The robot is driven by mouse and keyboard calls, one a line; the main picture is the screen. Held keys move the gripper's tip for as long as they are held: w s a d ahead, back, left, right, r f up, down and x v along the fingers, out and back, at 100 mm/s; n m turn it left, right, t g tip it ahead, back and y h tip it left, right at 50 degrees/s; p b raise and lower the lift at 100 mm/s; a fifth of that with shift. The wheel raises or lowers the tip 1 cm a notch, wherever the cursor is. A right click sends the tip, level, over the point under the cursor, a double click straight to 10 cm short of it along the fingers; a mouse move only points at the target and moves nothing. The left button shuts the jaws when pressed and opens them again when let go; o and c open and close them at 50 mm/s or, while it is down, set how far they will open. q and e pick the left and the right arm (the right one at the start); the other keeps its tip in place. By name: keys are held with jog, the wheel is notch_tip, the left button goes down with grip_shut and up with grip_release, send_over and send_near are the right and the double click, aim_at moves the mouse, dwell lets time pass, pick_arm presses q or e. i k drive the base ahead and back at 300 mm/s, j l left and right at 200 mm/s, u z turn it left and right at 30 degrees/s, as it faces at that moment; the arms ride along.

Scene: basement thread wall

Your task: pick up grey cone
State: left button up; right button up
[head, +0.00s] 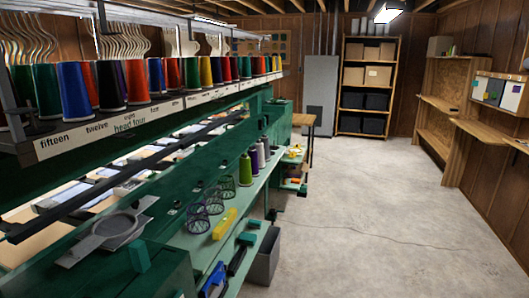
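Several thread cones stand upright in a row on the green shelf (225,200) at the middle of the head view. The nearest is an olive-green cone (246,171). Behind it stands a pale greyish cone (260,156), small and partly overlapped by its neighbours. At this size I cannot tell for sure whether it is the grey cone or which neighbour is grey. Neither of my grippers shows in the view, and nothing is seen touching the cones.
Dark wire cone holders (197,219) and a yellow level (225,224) share the shelf. Coloured cones (73,90) line the upper rack (130,122). A grey bin (263,258) stands on the floor below. The concrete floor (380,220) to the right is clear.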

aim_at(266, 141)
jog(key=l+u, duration=0.1)
jog(key=u, duration=1.35)
jog(key=l+u, duration=0.45)
jog(key=k+l+u, duration=0.15)
jog(key=u, duration=0.25)
jog(key=l+u, duration=0.25)
jog(key=u, duration=0.25)
jog(key=k+l+u, duration=0.15)
jog(key=u, duration=0.35)
jog(key=k+l+u, duration=0.15)
jog(key=u, duration=0.35)
jog(key=k+l+u, duration=0.2)
jog(key=u, duration=0.3)
jog(key=k+u, duration=0.15)
jog(key=u, duration=0.35)
jog(key=k+l+u, duration=0.15)
jog(key=k+u, duration=0.45)
jog(key=k, duration=0.2)
jog(key=k+z, duration=0.15)
jog(key=k, duration=0.25)
jog(key=k+l+z, duration=0.15)
jog(key=k, duration=0.3)
jog(key=k+l+z, duration=0.1)
jog(key=k+z, duration=0.3)
jog(key=k+l+z, duration=0.2)
jog(key=z, duration=0.2)
jog(key=k+l, duration=0.05)
